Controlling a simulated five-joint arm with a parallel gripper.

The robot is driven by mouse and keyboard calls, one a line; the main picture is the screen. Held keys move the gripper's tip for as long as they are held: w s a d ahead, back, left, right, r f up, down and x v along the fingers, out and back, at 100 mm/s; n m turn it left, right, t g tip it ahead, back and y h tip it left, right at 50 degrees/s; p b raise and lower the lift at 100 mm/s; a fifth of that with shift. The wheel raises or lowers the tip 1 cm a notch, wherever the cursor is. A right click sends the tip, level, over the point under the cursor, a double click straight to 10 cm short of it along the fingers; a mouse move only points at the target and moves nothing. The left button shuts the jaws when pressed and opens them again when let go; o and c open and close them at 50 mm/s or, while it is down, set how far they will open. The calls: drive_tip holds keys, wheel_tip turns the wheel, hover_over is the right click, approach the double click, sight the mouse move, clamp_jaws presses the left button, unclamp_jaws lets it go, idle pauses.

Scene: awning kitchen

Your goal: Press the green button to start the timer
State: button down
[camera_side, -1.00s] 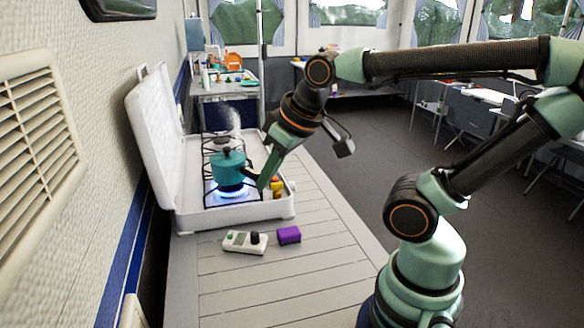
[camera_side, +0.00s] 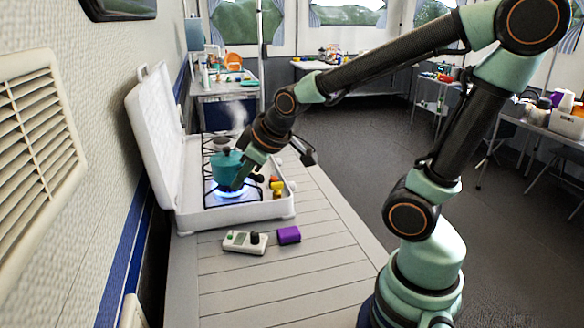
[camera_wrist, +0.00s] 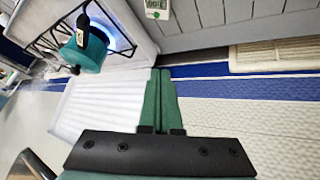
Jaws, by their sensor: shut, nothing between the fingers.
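The timer is a small white box (camera_side: 243,243) on the slatted counter in front of the stove. In the side view it has a green button (camera_side: 231,236) on its left part and a dark knob (camera_side: 254,238) on its right. The wrist view shows part of the timer (camera_wrist: 157,5) at the top edge, cut off by the frame. My gripper (camera_side: 237,184) is shut and empty. In the side view it overlaps the teal pot, above and behind the timer, apart from it. In the wrist view the closed green fingers (camera_wrist: 159,72) point toward the blue-striped wall.
A teal pot (camera_side: 224,165) steams on a lit burner in the open white stove case (camera_side: 250,213). Its raised lid (camera_side: 155,140) stands along the wall. Small coloured items (camera_side: 277,186) sit on the stove's right side. A purple block (camera_side: 289,235) lies right of the timer.

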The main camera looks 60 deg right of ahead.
sight(234, 239)
drive_tip(key=w+d+f+n+t, duration=0.2)
drive_tip(key=w+d+f+n, duration=0.2)
drive_tip(key=w+f, duration=0.3)
drive_tip(key=shift+w+f+n+h, duration=0.2)
drive_tip(key=shift+f+n+h, duration=0.2)
drive_tip(key=shift+f, duration=0.25)
drive_tip(key=shift+f, duration=0.1)
drive_tip(key=shift+f, duration=4.3)
drive_tip(key=shift+f, duration=0.1)
drive_tip(key=shift+f, duration=0.3)
drive_tip(key=shift+f, duration=0.3)
drive_tip(key=shift+r, duration=0.75)
